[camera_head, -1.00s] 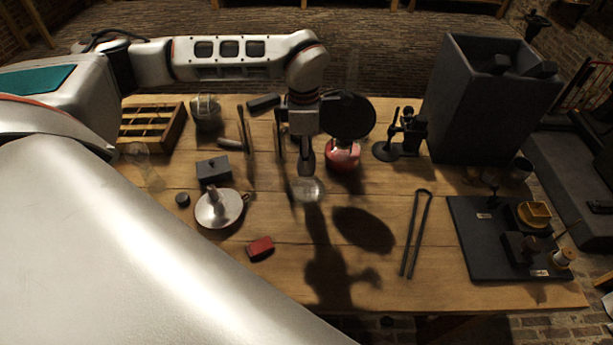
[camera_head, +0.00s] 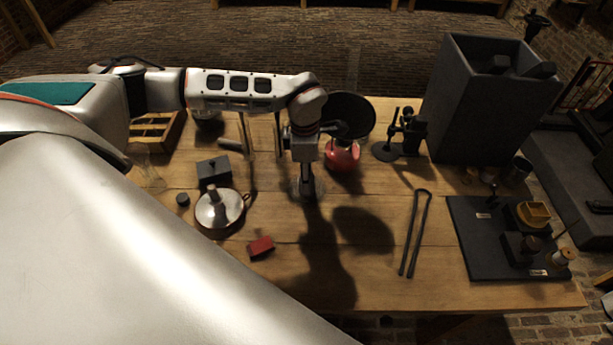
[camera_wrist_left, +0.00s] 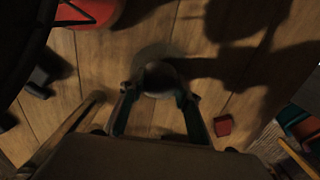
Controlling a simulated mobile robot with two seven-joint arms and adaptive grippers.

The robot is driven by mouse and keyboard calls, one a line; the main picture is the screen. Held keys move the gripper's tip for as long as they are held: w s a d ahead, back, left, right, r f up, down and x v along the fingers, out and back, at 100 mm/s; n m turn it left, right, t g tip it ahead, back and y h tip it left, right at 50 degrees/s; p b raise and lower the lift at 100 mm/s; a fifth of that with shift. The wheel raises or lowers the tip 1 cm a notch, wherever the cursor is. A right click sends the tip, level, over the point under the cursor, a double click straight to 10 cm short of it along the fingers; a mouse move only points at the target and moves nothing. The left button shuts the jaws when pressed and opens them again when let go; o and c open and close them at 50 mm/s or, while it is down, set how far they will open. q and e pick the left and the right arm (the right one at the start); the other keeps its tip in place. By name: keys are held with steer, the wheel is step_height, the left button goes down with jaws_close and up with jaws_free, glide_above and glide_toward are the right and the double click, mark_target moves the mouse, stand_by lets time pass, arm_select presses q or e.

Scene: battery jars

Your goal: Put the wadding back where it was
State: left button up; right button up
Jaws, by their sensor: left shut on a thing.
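My left gripper (camera_head: 307,190) points down over the middle of the table, at a clear round glass vessel (camera_head: 293,187). In the left wrist view its two fingers (camera_wrist_left: 160,92) are closed on a dark, rounded lump, seemingly the wadding (camera_wrist_left: 160,76). The pale rim of the glass (camera_wrist_left: 151,50) shows around the lump. I cannot tell whether the lump is inside the glass or just above it. In the head view the gripper largely hides the lump. My right gripper is not in view.
A red vessel (camera_head: 342,156) stands close behind the gripper, beside a black disc (camera_head: 350,112). A metal dish (camera_head: 218,208), a dark box (camera_head: 213,172) and a red block (camera_head: 261,247) lie to the left. Long tongs (camera_head: 414,235) lie right; the front middle is clear.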

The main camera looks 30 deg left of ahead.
arm_select(q)
steer(key=o, duration=1)
steer(key=shift+f, duration=0.1)
steer(key=r, duration=1.2)
steer(key=shift+a+r+b, duration=0.15)
steer(key=shift+a+b, duration=0.05)
steer(key=shift+b, duration=0.15)
